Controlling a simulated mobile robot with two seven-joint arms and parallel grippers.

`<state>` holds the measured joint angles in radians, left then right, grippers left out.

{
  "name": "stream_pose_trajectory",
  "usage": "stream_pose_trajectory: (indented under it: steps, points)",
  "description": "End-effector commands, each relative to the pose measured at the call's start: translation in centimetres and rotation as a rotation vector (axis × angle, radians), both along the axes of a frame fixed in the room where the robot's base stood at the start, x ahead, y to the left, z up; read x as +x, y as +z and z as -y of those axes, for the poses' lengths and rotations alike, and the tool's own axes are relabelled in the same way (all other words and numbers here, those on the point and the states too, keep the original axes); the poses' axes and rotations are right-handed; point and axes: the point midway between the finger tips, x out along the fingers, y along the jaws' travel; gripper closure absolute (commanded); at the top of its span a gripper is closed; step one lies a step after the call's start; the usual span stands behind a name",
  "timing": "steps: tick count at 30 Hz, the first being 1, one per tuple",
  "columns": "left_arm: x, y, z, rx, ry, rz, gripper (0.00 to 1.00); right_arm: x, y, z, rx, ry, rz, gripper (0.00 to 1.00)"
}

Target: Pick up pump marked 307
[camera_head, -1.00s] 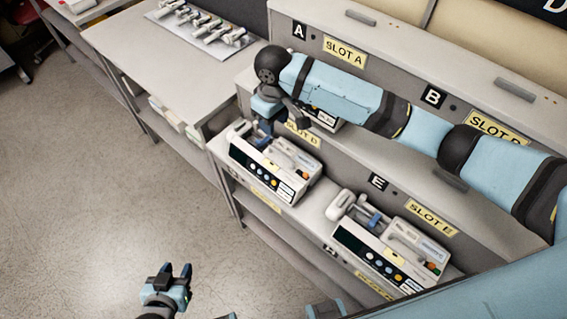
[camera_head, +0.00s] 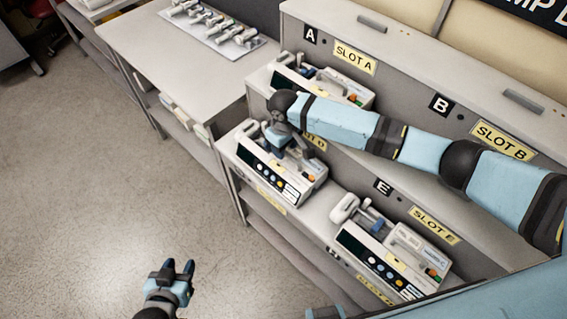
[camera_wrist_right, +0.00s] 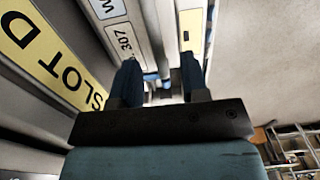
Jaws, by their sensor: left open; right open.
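The pump marked 307 (camera_head: 288,186) stands on the shelf by the SLOT D label, white with a dark front panel and coloured buttons. In the right wrist view its 307 label (camera_wrist_right: 123,41) is readable. My right gripper (camera_head: 278,140) is over the back left part of this pump, pointing down. In the wrist view its two dark fingers (camera_wrist_right: 160,82) are apart, with a pale and blue part of the pump between or just beyond them; contact cannot be told. My left gripper (camera_head: 176,275) is open and empty over the floor, well away from the pump.
Another pump (camera_head: 340,84) stands in slot A behind my right arm, and one (camera_head: 385,255) in slot E to the right. A side table (camera_head: 165,55) at upper left carries a tray of several syringes (camera_head: 215,25).

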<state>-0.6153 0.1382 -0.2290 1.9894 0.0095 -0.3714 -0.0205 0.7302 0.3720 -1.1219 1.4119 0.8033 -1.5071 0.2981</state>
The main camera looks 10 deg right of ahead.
Motion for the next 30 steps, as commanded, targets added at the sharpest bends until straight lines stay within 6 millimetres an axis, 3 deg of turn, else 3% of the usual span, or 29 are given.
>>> stream_pose_trajectory:
  steps: [4,12,18,30]
  points:
    - [0.0,0.2,0.0,-0.001,0.001,0.001,0.57,-0.1,-1.6,-0.1,0.001,0.000,-0.001,0.59]
    - [-0.1,0.2,0.0,-0.001,0.002,0.000,0.57,-0.1,-1.9,-0.1,0.001,0.001,0.000,0.59]
    - [-0.1,0.2,0.0,0.000,0.003,-0.002,0.57,-0.1,-1.9,-0.1,0.001,0.001,0.000,1.00]
    - [-0.1,0.2,0.0,-0.001,0.003,-0.002,0.57,-0.1,-1.9,-0.1,0.001,0.001,0.000,1.00]
